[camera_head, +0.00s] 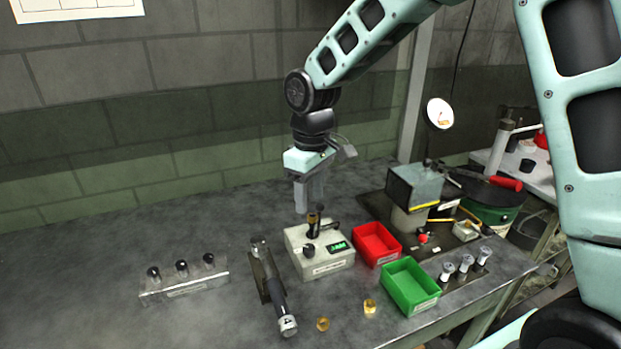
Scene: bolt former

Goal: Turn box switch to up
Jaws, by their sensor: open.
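The light grey box (319,266) stands on the bench in the middle of the view, with a lit green display (338,247) on its top right. A black knob (308,250) sits at its front left. A dark lever-like part (329,227) shows near the back of its top. A dark upright piece with a brass-coloured top (314,218) stands on the box. My gripper (307,208) points down directly over the back of the box, close to this upright piece. Its jaws are open, but their gap is hard to see. I cannot tell whether they touch anything, nor the switch's position.
A red bin (376,243) and a green bin (409,288) stand right of the box. A dark cylindrical tool on a stand (272,285) is close on its left. Brass rings (369,306) lie in front. A clear rack (184,288) stands farther left; a machine (415,187) stands behind right.

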